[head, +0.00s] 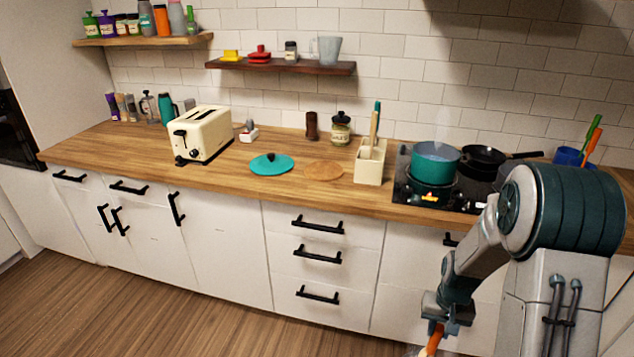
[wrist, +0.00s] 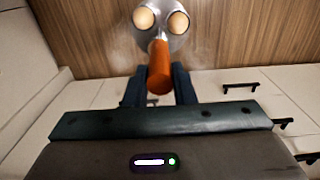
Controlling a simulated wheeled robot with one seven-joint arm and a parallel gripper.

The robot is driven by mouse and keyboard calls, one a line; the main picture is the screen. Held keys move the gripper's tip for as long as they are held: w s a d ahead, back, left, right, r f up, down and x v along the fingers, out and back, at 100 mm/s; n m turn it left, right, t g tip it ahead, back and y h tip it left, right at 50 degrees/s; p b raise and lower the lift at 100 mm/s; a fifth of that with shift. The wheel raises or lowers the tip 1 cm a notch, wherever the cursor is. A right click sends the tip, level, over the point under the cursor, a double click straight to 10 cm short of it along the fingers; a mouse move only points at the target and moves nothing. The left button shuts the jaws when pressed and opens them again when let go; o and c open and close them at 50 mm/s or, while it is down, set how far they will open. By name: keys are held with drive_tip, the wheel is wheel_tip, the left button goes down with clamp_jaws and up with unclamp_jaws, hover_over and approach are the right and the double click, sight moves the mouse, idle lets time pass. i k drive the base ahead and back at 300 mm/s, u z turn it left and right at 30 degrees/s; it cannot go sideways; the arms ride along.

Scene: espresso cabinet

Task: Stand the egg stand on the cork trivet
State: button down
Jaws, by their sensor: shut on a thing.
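The egg stand shows in the wrist view as a grey metal piece with two pale eggs and an orange handle (wrist: 160,66). My gripper (wrist: 160,92) is shut on that handle. In the head view my gripper (head: 441,318) hangs low at the bottom right, in front of the cabinet and below the counter top. The orange handle (head: 434,340) shows just under it, and the rest of the stand is mostly cut off by the frame. The cork trivet (head: 323,170) is a flat brown disc lying bare on the wooden counter, up and to the left of my gripper.
A teal lid (head: 271,167) lies left of the trivet. A cream utensil holder (head: 369,165) stands close on its right. Farther right is the hob with a teal pot (head: 433,163) and a black pan (head: 483,157). A cream toaster (head: 202,134) stands left. Drawer handles jut from the cabinet front.

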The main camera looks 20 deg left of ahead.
sight(324, 169)
drive_tip(key=k, duration=0.55)
drive_tip(key=u, duration=0.75)
drive_tip(key=i, duration=1.2)
drive_tip(key=z, duration=0.1)
